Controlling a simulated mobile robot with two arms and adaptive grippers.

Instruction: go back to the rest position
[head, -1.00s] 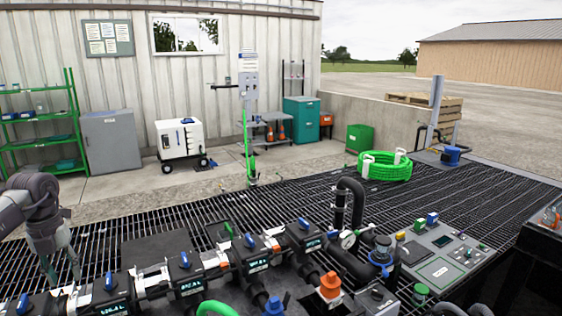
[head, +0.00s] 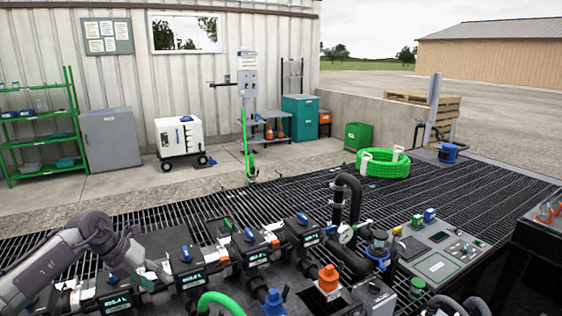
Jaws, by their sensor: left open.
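My left arm comes in from the lower left in the head view. Its left gripper (head: 158,268) is over the row of dark metering valves (head: 186,266) with blue handles, and I see nothing held in it. Whether it touches a valve cannot be told. The valve row runs from the lower left to the black pipe (head: 345,205) in the middle. My right gripper is not in view.
A control panel (head: 440,248) and an orange-capped fitting (head: 328,280) are at the lower right. A green hose coil (head: 383,165) lies on the open floor grating (head: 290,197) behind. A white wheeled cart (head: 180,137) stands by the wall.

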